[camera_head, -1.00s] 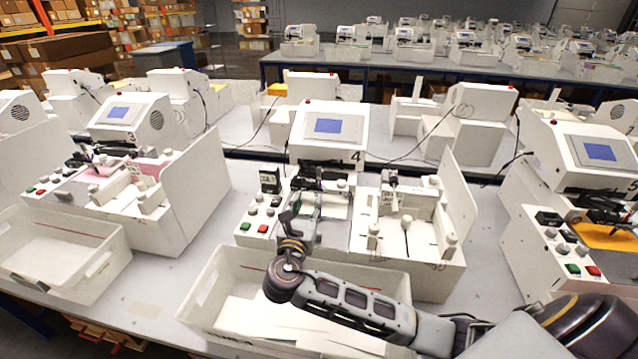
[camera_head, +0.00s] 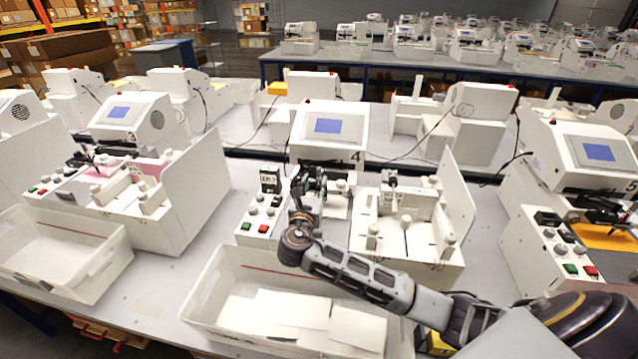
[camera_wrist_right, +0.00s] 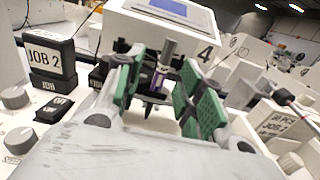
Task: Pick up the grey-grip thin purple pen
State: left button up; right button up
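The pen (camera_wrist_right: 169,50) stands roughly upright at plotter 4 in the right wrist view. It has a grey upper part and a purplish part lower down. My right gripper (camera_wrist_right: 163,77) has its two green-padded fingers apart, one on each side of the pen. Gaps show between the pads and the pen. In the head view my right gripper (camera_head: 312,187) is at the pen carriage of plotter 4 (camera_head: 330,125), and the pen is too small and covered to make out. My left gripper is not in view.
A JOB 2 box (camera_wrist_right: 52,65) and knobs (camera_wrist_right: 15,97) are left of the gripper. A white bin (camera_head: 205,290) with paper sheets lies below my right arm. A unit with a tall side panel (camera_head: 457,200) stands right of the carriage. Plotter 3 (camera_head: 125,115) is further left.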

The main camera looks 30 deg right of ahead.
aim_at(318, 178)
jog(key=shift+p+x, duration=0.6)
jog(key=shift+x, duration=2)
jog(key=shift+s+d+f, duration=0.1)
jog(key=shift+s+d, duration=0.1)
grip_shut()
